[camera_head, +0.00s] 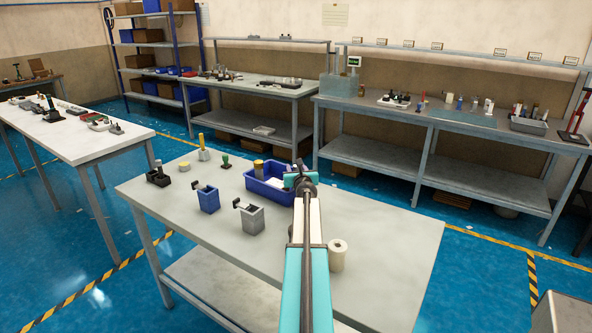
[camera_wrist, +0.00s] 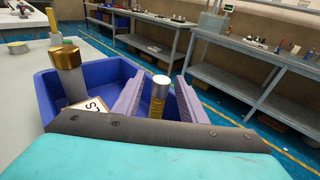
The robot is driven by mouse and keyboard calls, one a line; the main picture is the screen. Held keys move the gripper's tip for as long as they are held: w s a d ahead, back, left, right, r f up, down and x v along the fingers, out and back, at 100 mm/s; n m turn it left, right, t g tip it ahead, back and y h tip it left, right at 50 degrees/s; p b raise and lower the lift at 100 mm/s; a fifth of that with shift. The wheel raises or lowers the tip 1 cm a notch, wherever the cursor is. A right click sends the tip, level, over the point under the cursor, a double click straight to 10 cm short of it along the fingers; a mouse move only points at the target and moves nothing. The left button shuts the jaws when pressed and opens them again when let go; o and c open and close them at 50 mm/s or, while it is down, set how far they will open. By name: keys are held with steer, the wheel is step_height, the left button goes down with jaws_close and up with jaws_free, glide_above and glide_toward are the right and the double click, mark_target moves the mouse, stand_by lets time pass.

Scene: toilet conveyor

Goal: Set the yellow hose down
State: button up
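The yellow hose (camera_wrist: 157,104), a ribbed yellow piece with a silver cap, stands upright between my gripper's two purple fingers in the wrist view. My gripper (camera_wrist: 161,92) looks open, with a small gap on each side of the hose. The hose's lower end is hidden behind my gripper's dark edge, so I cannot tell what it rests on. The blue bin (camera_wrist: 47,92) lies around and behind the fingers. In the head view my gripper (camera_head: 301,178) is over the right side of the blue bin (camera_head: 268,201), and the hose cannot be made out there.
A gold-capped grey cylinder (camera_wrist: 68,70) and a white card (camera_wrist: 91,107) are in the bin's left part. On the table (camera_head: 190,222) stand a blue holder (camera_head: 208,200), a grey holder (camera_head: 251,219) and a cream spool (camera_head: 337,258). The table's right end is clear.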

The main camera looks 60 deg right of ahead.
steer(key=shift+r, duration=0.1)
steer(key=v, duration=1.2)
stand_by(0.4)
stand_by(0.8)
